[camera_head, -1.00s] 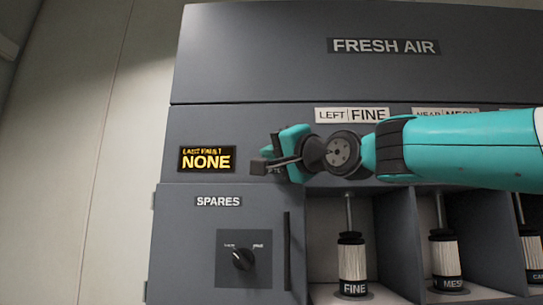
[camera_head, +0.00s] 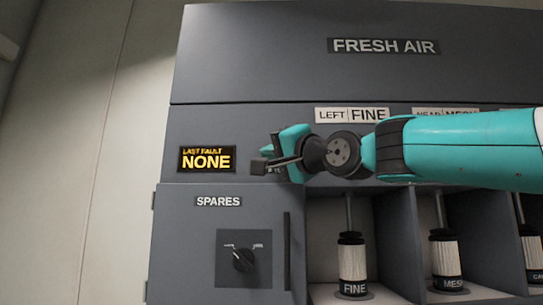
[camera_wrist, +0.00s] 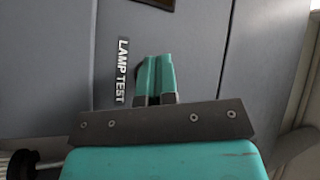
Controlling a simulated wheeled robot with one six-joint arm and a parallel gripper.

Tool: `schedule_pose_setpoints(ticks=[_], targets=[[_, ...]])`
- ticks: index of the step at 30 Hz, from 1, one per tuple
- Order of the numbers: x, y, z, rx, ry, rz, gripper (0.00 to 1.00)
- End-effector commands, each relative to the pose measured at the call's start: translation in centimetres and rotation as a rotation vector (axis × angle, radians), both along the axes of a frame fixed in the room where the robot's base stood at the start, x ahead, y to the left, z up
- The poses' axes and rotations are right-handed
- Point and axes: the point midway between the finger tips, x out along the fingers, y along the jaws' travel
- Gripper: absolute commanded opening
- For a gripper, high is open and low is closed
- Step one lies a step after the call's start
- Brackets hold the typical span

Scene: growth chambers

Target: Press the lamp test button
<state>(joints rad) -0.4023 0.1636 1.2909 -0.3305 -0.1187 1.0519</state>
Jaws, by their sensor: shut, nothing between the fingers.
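My gripper (camera_head: 282,142) is in front of the grey panel, between the fault display and the LEFT FINE label. In the wrist view its teal fingers (camera_wrist: 155,68) are shut with nothing between them, and point at the panel. The white LAMP TEST label (camera_wrist: 122,72) is just left of the fingers in the wrist view. The lamp test button itself is not clearly seen; a dark edge beside the fingers may be part of it. In the head view my gripper covers most of this spot. I cannot tell whether the fingertips touch anything.
The LAST FAULT display (camera_head: 207,159) reads NONE. Below it is the SPARES door (camera_head: 190,230) with a black rotary knob (camera_head: 243,260) and a vertical handle (camera_head: 287,250). Open bays at lower right hold a FINE filter (camera_head: 352,262) and a MESH filter (camera_head: 445,260).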

Motion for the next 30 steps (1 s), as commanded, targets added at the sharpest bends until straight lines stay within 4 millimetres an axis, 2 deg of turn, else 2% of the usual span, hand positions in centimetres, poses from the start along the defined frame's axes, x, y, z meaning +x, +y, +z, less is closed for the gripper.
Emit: schedule_pose_setpoints(ticks=[30], targets=[[1.0,0.0,0.0,0.000,0.000,0.000,0.00]])
